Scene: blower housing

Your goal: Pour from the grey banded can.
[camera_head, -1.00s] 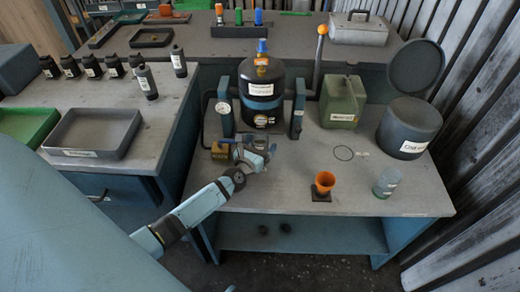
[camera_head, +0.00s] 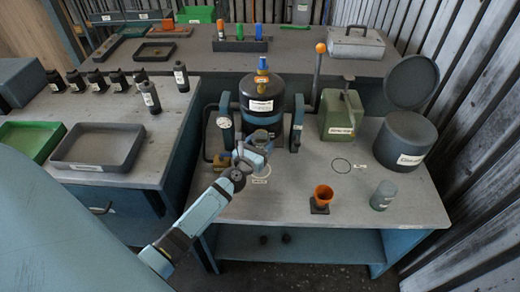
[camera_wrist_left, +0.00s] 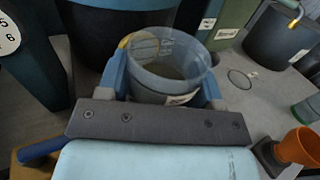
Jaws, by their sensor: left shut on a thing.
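My left gripper (camera_head: 256,152) is in front of the black tank, its fingers shut on a translucent cup. In the left wrist view, the cup (camera_wrist_left: 170,68) stands between the blue fingers of the gripper (camera_wrist_left: 163,85). It has an open round mouth, a greyish lower part and a white label. The far side of its rim shows a yellowish curved shape. Whether the cup touches the bench is not clear. No can with a plain grey band stands out; several dark labelled bottles (camera_head: 150,97) stand on the left bench. My right gripper is not in view.
Around the cup are the black tank (camera_head: 262,98), a pressure gauge (camera_head: 224,122), a green canister (camera_head: 341,118) and a dark lidded drum (camera_head: 405,140). An orange funnel cup (camera_head: 323,193) and a greenish jar (camera_head: 383,195) stand at the front right. A thin ring (camera_head: 341,164) lies between.

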